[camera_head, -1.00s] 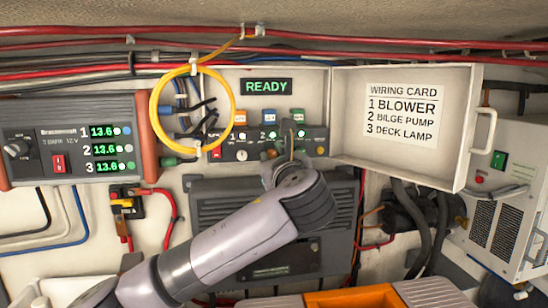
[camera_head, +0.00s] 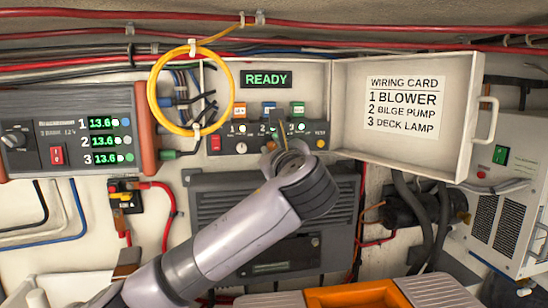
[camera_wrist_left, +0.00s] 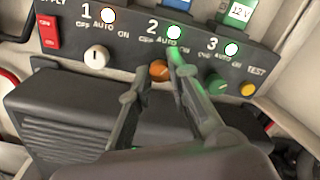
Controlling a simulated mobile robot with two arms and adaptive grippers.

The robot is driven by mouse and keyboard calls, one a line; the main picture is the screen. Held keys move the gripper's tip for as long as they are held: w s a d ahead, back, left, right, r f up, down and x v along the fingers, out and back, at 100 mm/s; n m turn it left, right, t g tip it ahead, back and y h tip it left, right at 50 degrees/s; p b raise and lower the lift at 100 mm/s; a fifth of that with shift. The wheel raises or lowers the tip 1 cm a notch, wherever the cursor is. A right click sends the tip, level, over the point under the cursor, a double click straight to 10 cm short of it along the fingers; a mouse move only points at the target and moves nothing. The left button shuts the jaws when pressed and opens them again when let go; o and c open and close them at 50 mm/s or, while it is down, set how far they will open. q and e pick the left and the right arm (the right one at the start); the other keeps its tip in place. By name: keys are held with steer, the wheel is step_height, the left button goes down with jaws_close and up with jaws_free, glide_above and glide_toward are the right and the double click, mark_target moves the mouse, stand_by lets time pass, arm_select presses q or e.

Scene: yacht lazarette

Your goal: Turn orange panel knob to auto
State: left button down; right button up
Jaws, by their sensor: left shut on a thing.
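The control panel (camera_head: 228,147) is a dark strip inside an open white box. Its orange knob (camera_wrist_left: 159,71) sits under the number 2 and its OFF, AUTO and ON marks, between a white knob (camera_wrist_left: 96,56) and a green knob (camera_wrist_left: 216,84). My left gripper (camera_wrist_left: 157,65) is shut on the orange knob, one finger on each side. In the head view my left gripper (camera_head: 277,141) is at the middle of the panel and partly covers it. The orange knob's pointer is too unclear to read. My right gripper is not in view.
A yellow cable loop (camera_head: 155,85) hangs left of the panel. The box lid (camera_head: 345,140) with the wiring card (camera_head: 404,107) stands open at the right. A READY display (camera_head: 266,79) is above. A red switch (camera_wrist_left: 47,33) and yellow test button (camera_wrist_left: 248,89) flank the knobs.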

arm_select(q)
steer(key=shift+n+b, duration=2.05)
steer(key=shift+n, duration=1.05)
steer(key=c, duration=1.5)
jaws_free()
steer(key=shift+s, duration=0.1)
steer(key=s, duration=0.4)
steer(key=s+d, duration=0.1)
steer(key=s, duration=0.2)
steer(key=s+d, duration=0.1)
steer(key=s, duration=0.3)
steer(key=shift+s+d, duration=0.2)
steer(key=shift+s, duration=0.1)
